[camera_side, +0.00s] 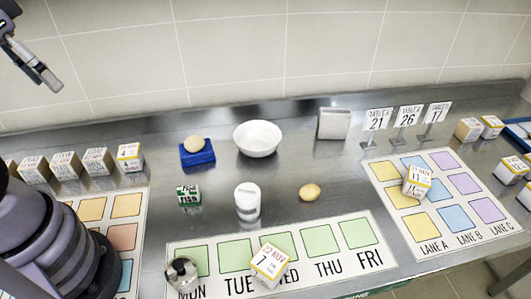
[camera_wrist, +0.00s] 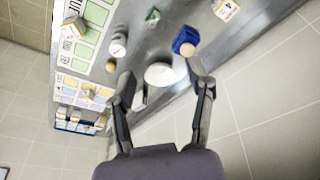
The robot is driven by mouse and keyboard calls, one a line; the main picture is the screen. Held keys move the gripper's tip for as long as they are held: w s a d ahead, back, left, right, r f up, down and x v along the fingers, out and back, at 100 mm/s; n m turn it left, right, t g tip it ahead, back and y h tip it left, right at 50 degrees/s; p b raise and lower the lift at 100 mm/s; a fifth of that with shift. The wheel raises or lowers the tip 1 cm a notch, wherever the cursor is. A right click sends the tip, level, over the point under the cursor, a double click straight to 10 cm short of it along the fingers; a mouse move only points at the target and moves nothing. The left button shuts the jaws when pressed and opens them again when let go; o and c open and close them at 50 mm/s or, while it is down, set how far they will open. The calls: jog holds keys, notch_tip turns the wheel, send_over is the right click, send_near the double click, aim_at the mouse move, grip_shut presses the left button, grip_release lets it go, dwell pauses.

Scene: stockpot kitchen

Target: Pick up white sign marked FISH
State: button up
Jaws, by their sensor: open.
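I see no plain white sign clearly marked FISH. My gripper (camera_wrist: 160,73) is open and empty, its two fingers spread in the wrist view. In the side view part of my gripper (camera_side: 45,78) shows high at the upper left, well above the counter and apart from the block.
Nearby stand a blue block (camera_side: 198,157) with a brown, egg-like item on it, a white bowl (camera_side: 257,139), a white jar (camera_side: 248,201) and a yellow potato-like item (camera_side: 309,192). A grey-white holder (camera_side: 333,124) and numbered table signs (camera_side: 375,120) stand behind. Weekday mat (camera_side: 210,284) lies in front.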

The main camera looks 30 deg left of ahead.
jog(key=s+d+f+n+g+h, duration=0.2)
jog(key=d+n+g+h, duration=0.3)
jog(key=g, duration=0.5)
jog(key=s+d+f+n+g+h, duration=0.25)
jog(key=n+g+h, duration=0.3)
jog(key=g, duration=0.35)
jog(key=w+a+f+n+t+h, duration=0.3)
jog(key=w+f+n+t+h, duration=0.85)
jog(key=t, duration=0.45)
jog(key=n+t+y, duration=0.3)
jog(key=t+y, duration=0.6)
jog(key=t, duration=0.2)
send_near(189, 194)
jog(key=shift+w+a+r, duration=0.3)
jog(key=shift+a+r, duration=0.05)
jog(key=shift+a, duration=0.05)
jog(key=shift+w+d+f, duration=0.1)
jog(key=shift+f, duration=0.1)
jog(key=shift+x, duration=3.5)
jog(key=shift+r, duration=0.2)
grip_shut()
